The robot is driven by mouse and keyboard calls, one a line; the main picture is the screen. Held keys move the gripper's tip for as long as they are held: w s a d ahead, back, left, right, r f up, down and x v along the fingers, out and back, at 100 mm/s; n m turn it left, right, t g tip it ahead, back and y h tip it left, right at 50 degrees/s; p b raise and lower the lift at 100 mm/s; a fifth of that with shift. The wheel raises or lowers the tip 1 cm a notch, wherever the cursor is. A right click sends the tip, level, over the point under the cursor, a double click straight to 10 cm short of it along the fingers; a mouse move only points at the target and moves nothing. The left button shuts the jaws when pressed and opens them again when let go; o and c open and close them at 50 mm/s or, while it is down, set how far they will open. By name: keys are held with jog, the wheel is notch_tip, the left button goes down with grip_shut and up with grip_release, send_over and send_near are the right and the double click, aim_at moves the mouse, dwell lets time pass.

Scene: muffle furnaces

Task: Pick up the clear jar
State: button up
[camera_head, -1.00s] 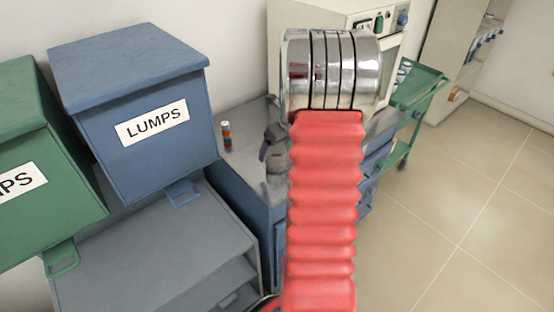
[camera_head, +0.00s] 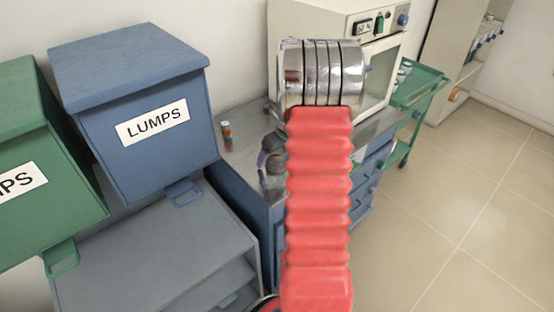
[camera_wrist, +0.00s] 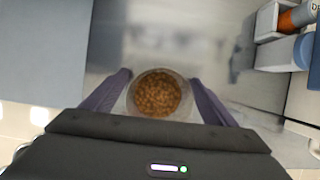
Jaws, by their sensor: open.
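In the wrist view the clear jar (camera_wrist: 157,94) is seen from above, round and filled with small brown pellets. My gripper (camera_wrist: 158,84) is open, with one purple finger on each side of the jar. The fingers look close to its wall; I cannot tell whether they touch it. In the head view my red, ribbed arm hides most of the gripper and the jar. Part of the dark gripper with a purple finger shows just left of the arm, above the grey worktop (camera_head: 240,160).
A small orange-brown bottle (camera_head: 227,135) stands on the worktop near the wall. A blue bin (camera_head: 140,160) marked LUMPS and a green bin (camera_head: 40,200) stand at left. A furnace (camera_head: 378,75) is behind my arm, with a green cart (camera_head: 420,85) at right. The floor at right is clear.

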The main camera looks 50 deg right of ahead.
jog(key=c, duration=1.1)
jog(key=shift+r, duration=0.1)
notch_tip(320, 180, up, 10)
dwell(0.3)
dwell(0.4)
jog(key=o, duration=0.4)
jog(key=c, duration=0.3)
